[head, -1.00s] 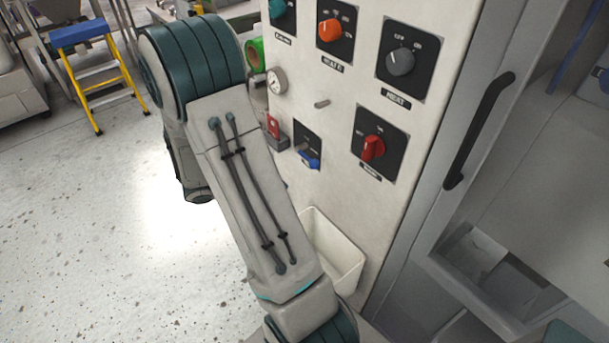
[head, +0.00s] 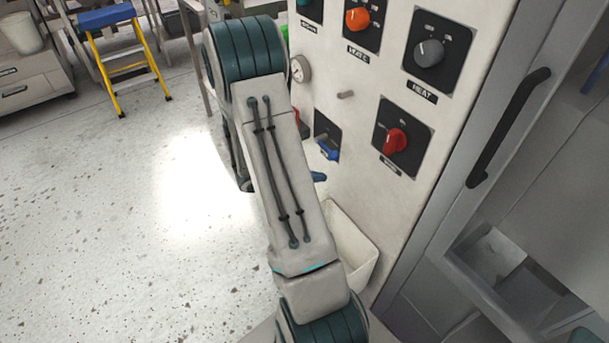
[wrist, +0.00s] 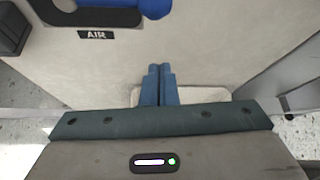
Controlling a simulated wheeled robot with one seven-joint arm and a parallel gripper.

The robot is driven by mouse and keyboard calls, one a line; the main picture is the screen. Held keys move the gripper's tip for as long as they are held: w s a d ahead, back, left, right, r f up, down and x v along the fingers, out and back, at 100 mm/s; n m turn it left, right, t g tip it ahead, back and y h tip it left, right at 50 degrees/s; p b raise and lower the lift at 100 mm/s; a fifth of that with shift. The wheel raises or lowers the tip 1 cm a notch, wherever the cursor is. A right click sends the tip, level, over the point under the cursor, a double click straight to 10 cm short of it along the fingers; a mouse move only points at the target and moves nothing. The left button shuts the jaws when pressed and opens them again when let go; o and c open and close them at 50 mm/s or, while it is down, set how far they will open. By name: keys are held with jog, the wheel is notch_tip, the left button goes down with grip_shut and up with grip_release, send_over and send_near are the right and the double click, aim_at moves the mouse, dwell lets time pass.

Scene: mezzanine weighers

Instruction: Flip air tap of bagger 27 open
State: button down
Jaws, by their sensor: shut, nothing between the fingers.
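The air tap (head: 328,152) has a blue lever on a dark plate, low on the pale control panel in the head view, partly behind my arm. In the wrist view its blue handle (wrist: 150,8) shows at the top edge, cut off, with the plate to its left and an "AIR" label (wrist: 95,34) below. My gripper (wrist: 159,70) is shut and empty, its blue fingers together below the handle and apart from it in the picture. In the head view my arm hides most of it; a blue tip (head: 318,177) shows just below the tap. No bagger number is readable.
A red knob (head: 396,141), a grey heat knob (head: 429,52) and an orange knob (head: 357,18) sit on the panel. A gauge (head: 299,68) and a short peg (head: 346,95) are near the tap. A white bin (head: 350,250) hangs below. A door handle (head: 508,125) is at right.

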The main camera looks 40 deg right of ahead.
jog(key=d+r+p, duration=0.1)
jog(key=d+r, duration=0.1)
jog(key=d, duration=0.1)
jog(key=shift+r, duration=0.35)
jog(key=shift+r+p, duration=0.15)
jog(key=shift+p, duration=0.25)
jog(key=shift+r+g+p, duration=0.15)
jog(key=shift+g+p, duration=0.15)
jog(key=shift+p, duration=0.1)
